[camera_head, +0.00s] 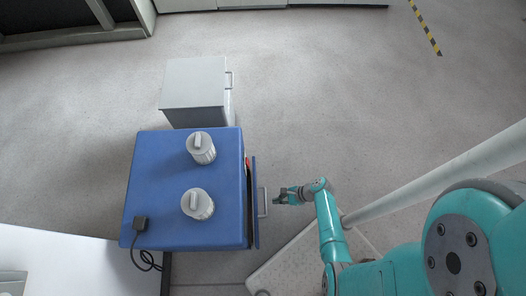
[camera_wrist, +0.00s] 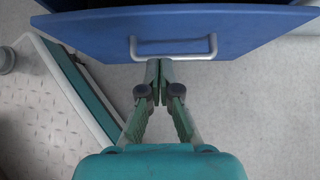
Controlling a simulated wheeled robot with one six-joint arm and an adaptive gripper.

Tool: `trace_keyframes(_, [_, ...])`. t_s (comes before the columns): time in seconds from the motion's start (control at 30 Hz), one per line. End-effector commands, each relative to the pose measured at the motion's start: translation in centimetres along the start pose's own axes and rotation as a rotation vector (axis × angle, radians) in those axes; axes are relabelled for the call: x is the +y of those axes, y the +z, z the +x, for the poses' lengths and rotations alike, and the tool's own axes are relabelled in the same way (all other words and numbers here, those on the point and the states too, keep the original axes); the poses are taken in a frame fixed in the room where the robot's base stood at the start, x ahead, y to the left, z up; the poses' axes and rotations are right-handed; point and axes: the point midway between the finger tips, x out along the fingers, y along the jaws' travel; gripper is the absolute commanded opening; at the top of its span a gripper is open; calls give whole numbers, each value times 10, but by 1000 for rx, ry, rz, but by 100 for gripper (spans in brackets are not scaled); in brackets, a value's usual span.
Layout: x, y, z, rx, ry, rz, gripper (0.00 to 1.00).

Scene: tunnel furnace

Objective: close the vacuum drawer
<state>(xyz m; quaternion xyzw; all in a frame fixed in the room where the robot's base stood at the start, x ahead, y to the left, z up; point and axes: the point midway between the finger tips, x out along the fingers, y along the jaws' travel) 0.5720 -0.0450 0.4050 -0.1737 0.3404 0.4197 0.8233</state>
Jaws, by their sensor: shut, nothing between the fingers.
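The blue vacuum unit (camera_head: 170,215) has two grey knobbed canisters on top. Its blue drawer front (camera_head: 256,203) stands a little out from the right side, with a narrow dark gap behind it. A grey bar handle (camera_head: 264,202) is on the drawer front. In the wrist view the drawer front (camera_wrist: 200,27) spans the top, with its handle (camera_wrist: 150,50) near the middle. My gripper (camera_head: 279,197) is shut and empty, just right of the handle. In the wrist view its fingertips (camera_wrist: 159,68) are at the handle's lower edge; I cannot tell whether they touch it.
A grey cabinet (camera_head: 195,82) with a side handle stands behind the blue unit. A white table (camera_head: 75,265) is at lower left, with a black plug and cable (camera_head: 140,224) nearby.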

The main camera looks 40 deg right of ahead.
Motion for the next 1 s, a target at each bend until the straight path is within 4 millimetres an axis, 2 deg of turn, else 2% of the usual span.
trace_keyframes(0.23, [1,0,39,1,5,-1,0])
trace_keyframes(0.4, [1,14,50,1,3,-3,0])
trace_keyframes(0.7, [0,27,62,1,1,-1,0])
trace_keyframes(1.0, [0,28,64,1,0,1,0])
